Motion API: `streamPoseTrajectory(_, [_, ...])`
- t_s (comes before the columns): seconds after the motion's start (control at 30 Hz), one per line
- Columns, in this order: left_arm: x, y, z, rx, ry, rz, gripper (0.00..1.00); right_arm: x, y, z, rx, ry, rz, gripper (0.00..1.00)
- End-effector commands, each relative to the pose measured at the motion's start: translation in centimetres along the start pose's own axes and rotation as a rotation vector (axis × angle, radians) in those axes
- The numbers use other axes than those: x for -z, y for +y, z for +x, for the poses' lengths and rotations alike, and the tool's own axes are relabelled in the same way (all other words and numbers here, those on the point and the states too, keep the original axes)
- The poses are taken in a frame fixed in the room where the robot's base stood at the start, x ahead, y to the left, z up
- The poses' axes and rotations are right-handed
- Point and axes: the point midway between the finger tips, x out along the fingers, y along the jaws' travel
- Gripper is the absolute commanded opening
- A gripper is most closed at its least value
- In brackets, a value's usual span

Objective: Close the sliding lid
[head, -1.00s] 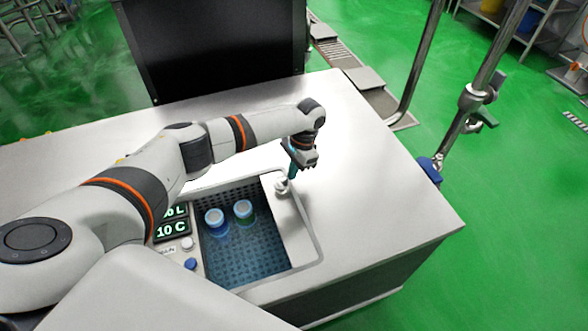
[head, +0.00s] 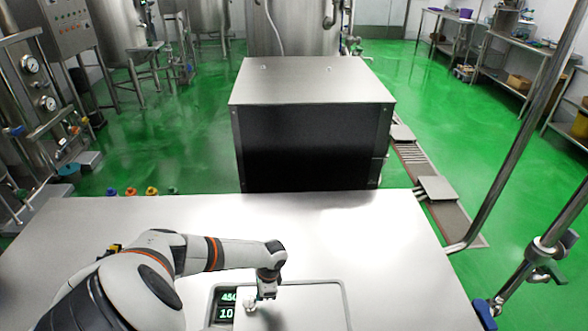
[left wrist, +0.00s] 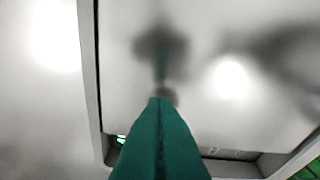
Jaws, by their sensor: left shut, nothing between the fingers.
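The sliding lid (head: 305,310) is a flat pale panel in the worktop recess. In the head view it covers the visible part of the opening up to near the display; the picture's bottom edge cuts off the rest. Its small knob (head: 249,304) sits near its left side, close to my left gripper (head: 262,298). In the left wrist view the gripper's teal fingers (left wrist: 160,102) are together and empty over the lid (left wrist: 205,100). The knob (left wrist: 167,93) is partly hidden behind the fingertips, so contact cannot be told. My right gripper is out of view.
The display (head: 227,297) is beside the lid's left edge. A large dark box with a metal top (head: 312,85) stands beyond the worktop (head: 390,240). Coloured buttons (head: 150,191) line the far left edge. The worktop's right side is clear.

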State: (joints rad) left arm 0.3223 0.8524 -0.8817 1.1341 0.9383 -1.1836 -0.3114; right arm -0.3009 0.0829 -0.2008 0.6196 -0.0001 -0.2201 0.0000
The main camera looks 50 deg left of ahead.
Motion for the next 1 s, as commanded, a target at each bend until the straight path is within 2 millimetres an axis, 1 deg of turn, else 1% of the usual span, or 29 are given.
streamPoseTrajectory(0.03, [2.1,0.3,0.2,0.001,0.011,-0.002,0.00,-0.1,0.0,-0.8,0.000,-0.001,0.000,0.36])
streamPoseTrajectory(0.1, [3.8,0.7,0.7,0.000,0.009,-0.002,0.00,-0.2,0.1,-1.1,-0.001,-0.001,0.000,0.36])
streamPoseTrajectory(0.2, [5.9,1.1,1.4,0.002,0.008,-0.001,0.00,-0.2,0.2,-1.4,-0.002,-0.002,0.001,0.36])
streamPoseTrajectory(0.3, [7.6,1.4,1.9,0.001,0.006,-0.001,0.00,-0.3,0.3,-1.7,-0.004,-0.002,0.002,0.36])
streamPoseTrajectory(0.4, [8.7,1.7,2.2,0.001,0.004,-0.001,0.00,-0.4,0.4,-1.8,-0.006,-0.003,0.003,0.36])
streamPoseTrajectory(0.6, [9.8,2.0,2.6,0.001,0.002,0.001,0.00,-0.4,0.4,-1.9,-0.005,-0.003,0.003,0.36])
streamPoseTrajectory(1.0, [10.2,2.1,2.7,0.000,0.007,0.000,0.00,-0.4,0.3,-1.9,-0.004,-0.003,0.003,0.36])
